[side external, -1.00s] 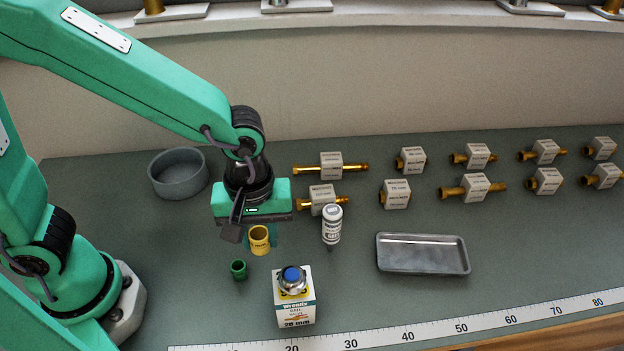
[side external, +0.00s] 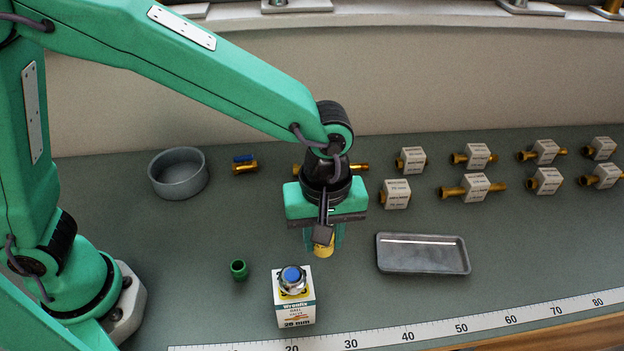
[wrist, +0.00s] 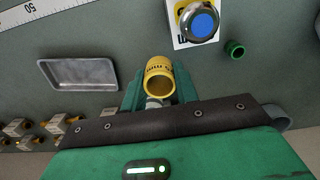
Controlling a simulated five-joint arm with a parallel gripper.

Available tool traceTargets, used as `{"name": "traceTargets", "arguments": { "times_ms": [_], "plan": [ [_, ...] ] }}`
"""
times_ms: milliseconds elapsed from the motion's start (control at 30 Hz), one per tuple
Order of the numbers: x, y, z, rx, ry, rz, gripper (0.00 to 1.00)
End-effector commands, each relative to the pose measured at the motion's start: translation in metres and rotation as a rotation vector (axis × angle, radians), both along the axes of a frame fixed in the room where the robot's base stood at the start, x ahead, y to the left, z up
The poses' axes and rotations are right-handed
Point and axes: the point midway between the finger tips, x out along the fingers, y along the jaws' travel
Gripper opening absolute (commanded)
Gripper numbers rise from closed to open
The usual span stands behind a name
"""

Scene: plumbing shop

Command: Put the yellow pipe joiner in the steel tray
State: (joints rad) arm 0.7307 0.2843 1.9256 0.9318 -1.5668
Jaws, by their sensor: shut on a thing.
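The yellow pipe joiner (side external: 323,247) is a short open tube with dark print. My gripper (side external: 324,240) is shut on it and holds it above the bench, left of the tray; fingers partly hide it in the side view. In the wrist view the joiner (wrist: 159,77) sits between my fingertips (wrist: 152,92), its open end showing. The steel tray (side external: 422,268) is a shallow, empty rectangle to the right of my gripper; it also shows in the wrist view (wrist: 80,86) at the left.
A valve box with a blue-capped fitting (side external: 295,305) stands in front of my gripper, and a small green joiner (side external: 239,270) lies left of it. A round grey bowl (side external: 178,185) and a brass valve (side external: 245,166) are behind left. Several tagged brass fittings (side external: 475,187) line the back right.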

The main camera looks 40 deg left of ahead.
Motion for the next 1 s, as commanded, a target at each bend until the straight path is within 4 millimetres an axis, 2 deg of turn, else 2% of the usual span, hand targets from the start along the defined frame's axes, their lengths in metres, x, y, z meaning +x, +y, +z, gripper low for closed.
{"name": "traceTargets", "arguments": {
  "times_ms": [33,300,600,800,1000],
  "plan": [
    [0.005,-0.011,0.000,0.000,0.000,0.004,0.09],
    [0.027,-0.066,0.000,0.000,0.000,0.034,0.09],
    [0.040,-0.117,-0.004,0.001,0.001,0.066,0.09],
    [0.043,-0.134,-0.006,0.000,0.000,0.077,0.09],
    [0.043,-0.138,-0.006,0.000,0.000,0.080,0.09]
  ]
}}
